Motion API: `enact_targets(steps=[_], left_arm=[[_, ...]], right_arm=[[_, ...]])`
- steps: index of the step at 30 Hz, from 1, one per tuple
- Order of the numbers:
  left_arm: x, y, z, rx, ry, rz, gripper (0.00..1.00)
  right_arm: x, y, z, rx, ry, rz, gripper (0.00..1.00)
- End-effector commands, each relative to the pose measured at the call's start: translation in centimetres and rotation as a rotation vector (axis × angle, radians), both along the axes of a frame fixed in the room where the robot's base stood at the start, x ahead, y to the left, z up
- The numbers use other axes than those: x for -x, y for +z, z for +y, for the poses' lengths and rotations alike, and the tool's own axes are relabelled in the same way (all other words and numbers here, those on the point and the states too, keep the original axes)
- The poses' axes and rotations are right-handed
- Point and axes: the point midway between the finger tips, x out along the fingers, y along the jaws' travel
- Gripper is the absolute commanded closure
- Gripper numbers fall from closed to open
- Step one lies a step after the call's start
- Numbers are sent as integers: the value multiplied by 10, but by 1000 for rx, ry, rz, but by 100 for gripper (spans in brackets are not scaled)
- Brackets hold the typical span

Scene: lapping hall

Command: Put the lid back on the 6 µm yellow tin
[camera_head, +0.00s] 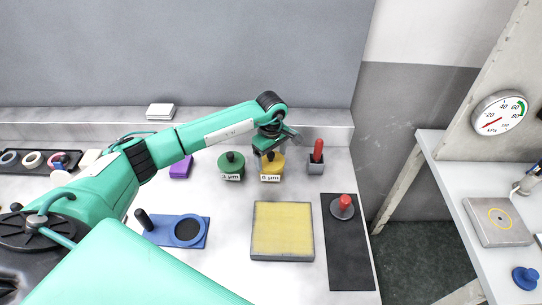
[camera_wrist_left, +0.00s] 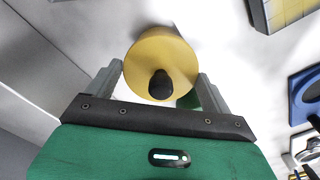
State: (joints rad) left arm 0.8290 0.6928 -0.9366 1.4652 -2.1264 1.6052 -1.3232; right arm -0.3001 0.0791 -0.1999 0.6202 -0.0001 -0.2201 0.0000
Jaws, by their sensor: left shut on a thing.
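The yellow tin (camera_head: 271,177) with the 6 µm label stands on the bench, to the right of the green tin. Its yellow lid (camera_wrist_left: 165,55) with a black knob (camera_wrist_left: 161,85) is between the fingers of my left gripper (camera_wrist_left: 161,70) in the left wrist view. My left gripper (camera_head: 275,149) is shut on the lid, directly over the tin in the head view. The lid looks on or just above the tin; I cannot tell whether it is seated. The lid hides the tin's opening. My right gripper is not in view.
A green tin (camera_head: 231,163) stands close to the left. A grey block with a red-handled tool (camera_head: 317,156) stands close to the right. In front lie a yellow plate (camera_head: 283,230), a blue holder (camera_head: 176,230) and a dark mat (camera_head: 347,252). A purple block (camera_head: 181,168) lies further left.

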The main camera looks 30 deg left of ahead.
Motion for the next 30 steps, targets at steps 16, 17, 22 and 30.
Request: enact_targets(steps=[16,17,22,30], left_arm=[[0,-1,0,0,0,0,41],[0,-1,0,0,0,0,41],[0,-1,0,0,0,0,41],[0,-1,0,0,0,0,2]], right_arm=[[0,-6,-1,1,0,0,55],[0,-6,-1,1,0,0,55],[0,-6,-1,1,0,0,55],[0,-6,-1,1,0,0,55]])
